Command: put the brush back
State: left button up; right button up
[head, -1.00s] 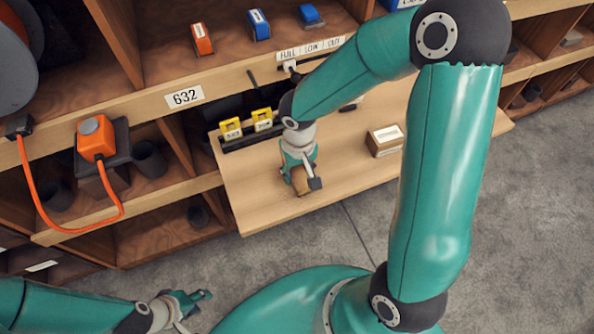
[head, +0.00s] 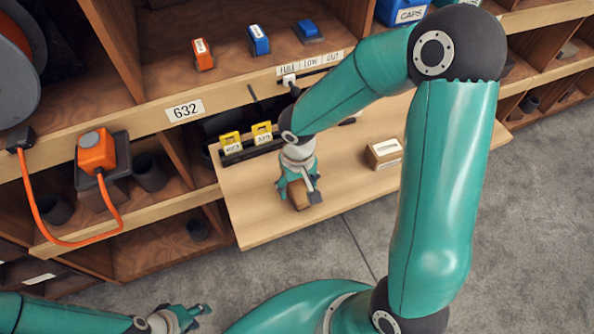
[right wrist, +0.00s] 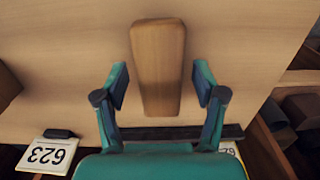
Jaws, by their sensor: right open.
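A wooden block-shaped piece, which I take for the brush (right wrist: 158,65), lies on the pull-out wooden board (head: 260,226). It also shows in the head view (head: 298,195), partly covered by my gripper. Any bristles are hidden. My right gripper (head: 300,189) is over it and open. In the right wrist view the fingers (right wrist: 160,88) stand on either side of its lower half, with a gap on both sides. My left gripper (head: 190,315) is low in the head view, away from the board and apparently empty; its jaw opening is unclear.
A small labelled box (head: 383,153) sits on the board to the right. A dark rail with yellow tags (head: 262,134) runs along the board's back. An orange corded device (head: 96,150) is on the left shelf. The board's front is clear.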

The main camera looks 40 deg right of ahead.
aim_at(298, 186)
notch_tip(298, 186, up, 12)
dwell(0.4)
jog(key=shift+f, duration=0.1)
dwell(0.3)
